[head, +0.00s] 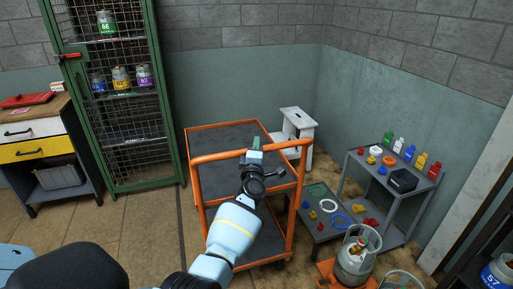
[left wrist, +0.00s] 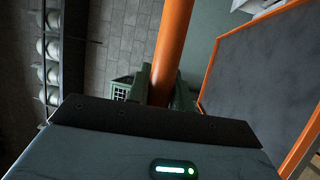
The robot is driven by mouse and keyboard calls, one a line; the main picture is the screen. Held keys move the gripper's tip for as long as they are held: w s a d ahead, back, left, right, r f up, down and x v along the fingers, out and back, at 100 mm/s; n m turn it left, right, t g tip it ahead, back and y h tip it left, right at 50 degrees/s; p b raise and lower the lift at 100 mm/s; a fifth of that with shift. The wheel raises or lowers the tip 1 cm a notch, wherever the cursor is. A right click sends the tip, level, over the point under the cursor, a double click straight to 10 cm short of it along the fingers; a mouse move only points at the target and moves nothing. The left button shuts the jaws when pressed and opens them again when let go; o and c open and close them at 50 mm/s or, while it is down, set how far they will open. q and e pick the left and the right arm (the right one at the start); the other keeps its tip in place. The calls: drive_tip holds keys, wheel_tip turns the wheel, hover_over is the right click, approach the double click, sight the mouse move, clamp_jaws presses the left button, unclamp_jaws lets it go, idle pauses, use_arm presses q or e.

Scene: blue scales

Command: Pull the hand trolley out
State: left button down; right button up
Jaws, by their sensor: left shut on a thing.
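The hand trolley (head: 222,134) is an orange-framed cart with dark grey shelves, standing in the middle of the head view. Its push handle is an orange bar (head: 215,157) along the near side at the top. My left gripper (head: 254,155) is at the middle of this bar, shut on it. In the left wrist view the orange bar (left wrist: 172,45) runs up from between the fingers, and the trolley's grey top shelf (left wrist: 265,75) is at right. The top shelf looks empty. My arm hides part of the lower shelf. My right gripper is not in view.
A green mesh cage (head: 125,120) with gas canisters stands left of the trolley. A white step stool (head: 297,135) is behind it. A low platform with rings and a grey shelf table (head: 375,190) with bottles stand at right. A gas cylinder (head: 354,262) is near right. Floor at front left is clear.

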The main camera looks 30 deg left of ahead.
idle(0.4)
use_arm(q)
drive_tip(key=c, duration=1.3)
unclamp_jaws()
drive_tip(key=shift+o, duration=0.2)
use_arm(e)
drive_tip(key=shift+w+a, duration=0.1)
use_arm(q)
drive_tip(key=shift+s+d, duration=0.1)
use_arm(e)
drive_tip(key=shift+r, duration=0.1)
use_arm(q)
drive_tip(key=shift+s+d, duration=0.1)
drive_tip(key=shift+s, duration=0.15)
drive_tip(key=p+v, duration=0.1)
drive_tip(key=v, duration=0.6)
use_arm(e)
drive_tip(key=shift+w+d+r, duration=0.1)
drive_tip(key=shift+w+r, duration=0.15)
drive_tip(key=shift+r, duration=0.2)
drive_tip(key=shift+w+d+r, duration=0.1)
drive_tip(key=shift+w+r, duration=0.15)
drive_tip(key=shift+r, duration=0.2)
use_arm(q)
drive_tip(key=shift+f, duration=0.15)
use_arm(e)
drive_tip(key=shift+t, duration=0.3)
